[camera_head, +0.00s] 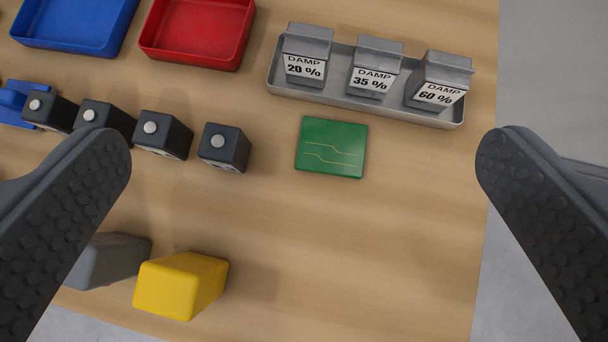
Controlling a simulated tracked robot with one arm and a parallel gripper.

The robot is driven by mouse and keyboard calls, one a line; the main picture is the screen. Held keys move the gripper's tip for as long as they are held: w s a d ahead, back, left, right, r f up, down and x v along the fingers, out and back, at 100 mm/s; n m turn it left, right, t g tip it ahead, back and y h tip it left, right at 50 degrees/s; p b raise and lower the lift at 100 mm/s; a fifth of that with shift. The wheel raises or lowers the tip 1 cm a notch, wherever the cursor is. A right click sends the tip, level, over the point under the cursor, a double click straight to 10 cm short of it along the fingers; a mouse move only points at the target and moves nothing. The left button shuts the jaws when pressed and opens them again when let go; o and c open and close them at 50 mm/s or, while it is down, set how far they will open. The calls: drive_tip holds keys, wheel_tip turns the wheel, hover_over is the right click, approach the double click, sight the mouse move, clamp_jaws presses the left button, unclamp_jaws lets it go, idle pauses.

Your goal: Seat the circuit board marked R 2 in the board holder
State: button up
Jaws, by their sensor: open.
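A green circuit board (331,148) lies flat on the wooden table, right of the middle, with thin yellow traces on its upper face. I see no R 2 mark on the side that shows. My gripper (304,150) is wide open and empty. Its two dark ridged fingers frame the view left and right, and the board appears between them, touched by neither. I cannot make out a board holder for certain in this view.
A grey metal tray (274,78) behind the board holds three cartons marked DAMP. Red (197,35) and blue (72,22) trays sit at the back left. Dark blocks with round knobs (225,148) stand left of the board. A yellow block (180,286) stands near the front. Table before the board is clear.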

drive_tip(key=s+a+r+t, duration=0.15)
drive_tip(key=s+r, duration=0.25)
drive_tip(key=r, duration=0.4)
drive_tip(key=s+a+r+n+t, duration=0.1)
drive_tip(key=s+r+t, duration=0.1)
drive_tip(key=s+r, duration=0.5)
drive_tip(key=s+a+r+t, duration=0.1)
drive_tip(key=s+r+t, duration=0.1)
drive_tip(key=r, duration=0.8)
drive_tip(key=m+g+b, duration=0.3)
drive_tip(key=g+b, duration=0.1)
drive_tip(key=g, duration=0.7)
hover_over(331, 160)
drive_tip(key=s+a, duration=0.1)
drive_tip(key=s, duration=0.3)
wheel_tip(331, 160, down, 49)
drive_tip(key=shift+w+a+r, duration=0.1)
drive_tip(key=shift+r, duration=0.1)
drive_tip(key=shift+w+x, duration=0.2)
drive_tip(key=shift+x, duration=1.3)
drive_tip(key=shift+w+x, duration=0.15)
drive_tip(key=shift+x, duration=1.3)
drive_tip(key=shift+r, duration=0.15)
drive_tip(key=c, duration=1)
drive_tip(key=shift+d+r, duration=0.15)
drive_tip(key=shift+d, duration=0.1)
